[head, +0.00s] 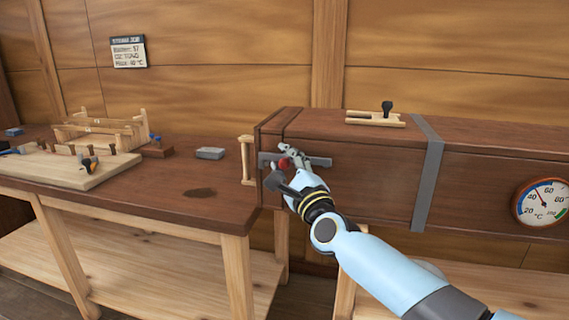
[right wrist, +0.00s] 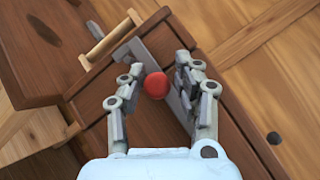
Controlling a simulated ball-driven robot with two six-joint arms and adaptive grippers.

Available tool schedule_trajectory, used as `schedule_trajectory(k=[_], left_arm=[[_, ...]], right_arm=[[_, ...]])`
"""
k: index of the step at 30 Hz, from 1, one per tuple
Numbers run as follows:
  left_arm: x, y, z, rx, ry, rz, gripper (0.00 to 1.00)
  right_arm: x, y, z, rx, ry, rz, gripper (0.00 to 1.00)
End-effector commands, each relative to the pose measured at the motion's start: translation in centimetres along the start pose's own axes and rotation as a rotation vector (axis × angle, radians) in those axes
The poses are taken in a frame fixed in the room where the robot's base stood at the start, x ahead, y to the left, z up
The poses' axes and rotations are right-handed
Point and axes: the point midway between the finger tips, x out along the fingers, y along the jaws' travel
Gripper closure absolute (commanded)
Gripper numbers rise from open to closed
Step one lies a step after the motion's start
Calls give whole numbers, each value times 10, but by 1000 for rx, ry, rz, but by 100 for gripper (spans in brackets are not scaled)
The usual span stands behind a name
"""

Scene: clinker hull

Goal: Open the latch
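The latch is a grey metal bar (head: 320,161) lying across the front of a long dark wooden chest near its left end. It carries a red round knob (head: 283,163). In the right wrist view the knob (right wrist: 156,85) sits between the two fingers of my right gripper (right wrist: 160,90), with the grey bar (right wrist: 140,52) running behind it. The fingers stand apart on either side of the knob, with gaps visible. In the head view my right gripper (head: 283,170) is at the knob and partly covers the bar. My left gripper is not in view.
A pale wooden handle (head: 247,160) is on the chest's left end. A grey strap (head: 428,175) and a dial gauge (head: 541,202) are further right. A bench (head: 160,195) at left bears a pale board (head: 75,172) and a small grey box (head: 209,153).

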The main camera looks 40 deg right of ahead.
Motion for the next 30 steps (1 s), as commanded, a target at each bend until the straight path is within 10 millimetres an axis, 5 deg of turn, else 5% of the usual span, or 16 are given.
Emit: schedule_trajectory(k=[6, 30], left_arm=[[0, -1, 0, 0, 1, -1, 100], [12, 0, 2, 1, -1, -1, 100]], right_arm=[[-2, 4, -2, 2, 3, 9, 100], [-3, 4, -2, 49, -2, -15, 100]])
